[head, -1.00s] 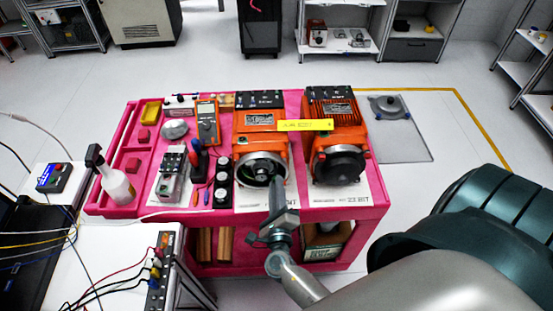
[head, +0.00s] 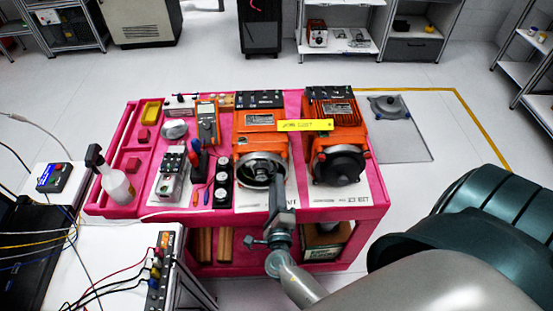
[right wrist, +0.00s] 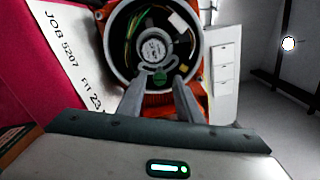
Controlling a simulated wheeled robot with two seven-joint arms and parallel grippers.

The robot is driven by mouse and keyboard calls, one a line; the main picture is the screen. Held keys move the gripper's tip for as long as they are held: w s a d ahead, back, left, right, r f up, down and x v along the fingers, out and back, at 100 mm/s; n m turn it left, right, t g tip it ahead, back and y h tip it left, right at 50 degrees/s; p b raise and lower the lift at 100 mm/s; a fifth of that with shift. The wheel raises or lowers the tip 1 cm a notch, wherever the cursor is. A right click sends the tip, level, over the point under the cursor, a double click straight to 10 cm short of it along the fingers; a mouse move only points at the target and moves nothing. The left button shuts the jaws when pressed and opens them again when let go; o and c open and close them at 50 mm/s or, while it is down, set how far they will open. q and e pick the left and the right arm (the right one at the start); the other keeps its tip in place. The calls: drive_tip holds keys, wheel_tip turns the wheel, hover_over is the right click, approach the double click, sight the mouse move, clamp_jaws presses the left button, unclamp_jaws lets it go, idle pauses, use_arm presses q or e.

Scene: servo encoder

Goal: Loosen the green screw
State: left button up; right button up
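The left orange servo motor (head: 262,122) stands on the pink cart with its round end open towards me. In the right wrist view its open housing (right wrist: 200,45) shows wires and a round pale encoder (right wrist: 153,48). A small green spot, seemingly the green screw (right wrist: 159,78), sits at the encoder's lower edge. My right gripper (head: 277,186) is in front of this open end. In the right wrist view its two fingers (right wrist: 160,87) are spread, one on each side below the green screw, with nothing between them. Contact cannot be told. My left gripper is not in view.
A second orange motor (head: 338,135) with a closed black end stands to the right. A yellow strip (head: 305,125) lies across both motors. A multimeter (head: 207,124), screwdrivers and a spray bottle (head: 115,180) are on the left of the pink cart (head: 130,205).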

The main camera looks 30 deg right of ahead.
drive_tip(key=shift+s, duration=0.15)
drive_tip(key=v, duration=1.7)
drive_tip(key=shift+a, duration=0.2)
drive_tip(key=shift+f, duration=0.2)
drive_tip(key=s+f+m+g+y+b, duration=0.2)
drive_tip(key=s+f+m+g+b, duration=0.3)
drive_tip(key=f, duration=1.1)
drive_tip(key=s+f+m+g+y+b, duration=0.15)
drive_tip(key=f+m, duration=0.55)
drive_tip(key=f, duration=1)
drive_tip(key=s+d+f+m+g+y+b, duration=0.2)
drive_tip(key=s+f+m+g+b, duration=0.2)
drive_tip(key=s+f+m, duration=0.6)
drive_tip(key=s+d+f+m+g+y+b, duration=0.2)
drive_tip(key=s+f+m, duration=0.9)
drive_tip(key=f+m, duration=0.8)
drive_tip(key=g+y+b, duration=0.1)
drive_tip(key=g+b, duration=0.1)
drive_tip(key=b, duration=0.1)
drive_tip(key=shift+s+f+y, duration=0.3)
drive_tip(key=shift+f+y, duration=0.05)
